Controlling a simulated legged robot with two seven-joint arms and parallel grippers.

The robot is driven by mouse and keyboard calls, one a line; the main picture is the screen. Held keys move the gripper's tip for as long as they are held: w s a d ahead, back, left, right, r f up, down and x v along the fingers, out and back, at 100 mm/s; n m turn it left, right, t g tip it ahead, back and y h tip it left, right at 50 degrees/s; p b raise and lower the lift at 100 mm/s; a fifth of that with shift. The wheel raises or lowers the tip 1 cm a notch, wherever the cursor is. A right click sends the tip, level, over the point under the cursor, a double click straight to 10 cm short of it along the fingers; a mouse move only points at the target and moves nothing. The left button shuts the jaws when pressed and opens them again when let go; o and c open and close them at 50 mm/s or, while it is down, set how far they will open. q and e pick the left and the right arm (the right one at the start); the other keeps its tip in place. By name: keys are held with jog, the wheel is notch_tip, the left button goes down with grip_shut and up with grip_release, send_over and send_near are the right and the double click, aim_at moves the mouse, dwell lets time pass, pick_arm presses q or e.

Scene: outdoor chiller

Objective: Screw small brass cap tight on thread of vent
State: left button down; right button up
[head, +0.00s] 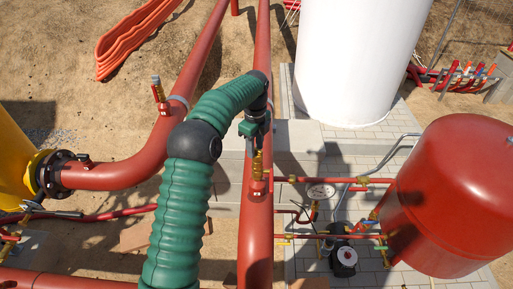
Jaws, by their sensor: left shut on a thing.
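My left arm, in a green ribbed sleeve, reaches up the middle of the head view and bends down at its far end. Its gripper (257,139) points down over a red pipe and is shut on the small brass cap, which the fingers mostly hide. Directly below the fingers a brass vent (257,165) stands upright on a short red stub on the pipe. The cap is at the top of the vent; whether it touches the thread is too small to tell. My right gripper is not in view.
A similar brass vent (157,85) stands on the curved red pipe (180,125) to the left. A large white tank (355,60) stands behind at right. A red vessel (455,195), a pressure gauge (320,191) and thin pipes crowd the right side. Sandy ground lies left.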

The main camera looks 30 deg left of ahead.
pick_arm(q)
jog(key=m, duration=0.4)
jog(key=shift+w+a+r, duration=0.1)
jog(key=shift+w+r, duration=0.1)
jog(key=shift+w, duration=0.15)
jog(key=m, duration=0.6)
jog(key=shift+w, duration=0.15)
jog(key=c, duration=1.2)
grip_release()
jog(key=shift+c, duration=0.2)
jog(key=shift+o, duration=1.4)
jog(key=shift+w+f, duration=0.1)
jog(key=shift+o, duration=0.5)
jog(key=shift+w+f, duration=0.1)
jog(key=shift+f, duration=0.05)
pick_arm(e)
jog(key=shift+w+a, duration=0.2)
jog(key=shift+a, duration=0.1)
pick_arm(q)
jog(key=shift+o, duration=0.3)
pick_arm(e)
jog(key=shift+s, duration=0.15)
